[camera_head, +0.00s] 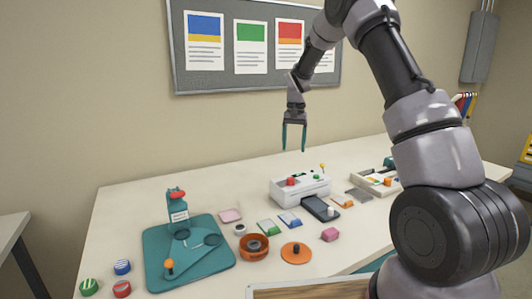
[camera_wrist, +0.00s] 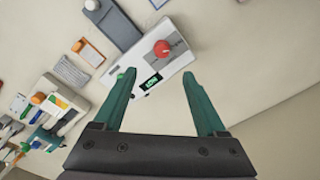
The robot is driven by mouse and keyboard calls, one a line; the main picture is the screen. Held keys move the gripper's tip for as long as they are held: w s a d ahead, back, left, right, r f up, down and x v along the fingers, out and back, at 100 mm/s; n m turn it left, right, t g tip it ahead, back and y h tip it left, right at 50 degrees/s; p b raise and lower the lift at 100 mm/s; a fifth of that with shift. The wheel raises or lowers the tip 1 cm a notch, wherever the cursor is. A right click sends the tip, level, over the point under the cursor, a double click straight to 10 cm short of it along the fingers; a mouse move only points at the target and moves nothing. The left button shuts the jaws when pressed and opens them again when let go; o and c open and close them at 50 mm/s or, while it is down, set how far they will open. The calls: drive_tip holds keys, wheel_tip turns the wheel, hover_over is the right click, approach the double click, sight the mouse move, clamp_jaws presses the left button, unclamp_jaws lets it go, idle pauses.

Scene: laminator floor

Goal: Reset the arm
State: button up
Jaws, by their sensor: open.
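My gripper (camera_head: 294,138) hangs above the table, fingers pointing down, in front of the wall. Its two teal fingers are apart with nothing between them, as the wrist view (camera_wrist: 165,92) also shows. Below it stands a white laminator (camera_head: 300,190) with a red knob (camera_head: 291,182) on top. The gripper is clear of the laminator. My arm covers part of the table's right side.
A teal board (camera_head: 160,262) with a teal stand is at the table's left front. A sorted tray (camera_head: 375,181) is at the right. The back left table is clear.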

drive_tip(key=s+d+r+t+y, duration=0.1)
drive_tip(key=s+d+r+t, duration=0.25)
drive_tip(key=s+r, duration=1.5)
drive_tip(key=s+d+r+t, duration=0.1)
drive_tip(key=s+r, duration=0.1)
drive_tip(key=s, duration=0.7)
drive_tip(key=s+d+r+t, duration=0.1)
drive_tip(key=s+r+t, duration=0.1)
drive_tip(key=s, duration=0.8)
drive_tip(key=shift+s+y, duration=0.25)
drive_tip(key=shift+y, duration=0.15)
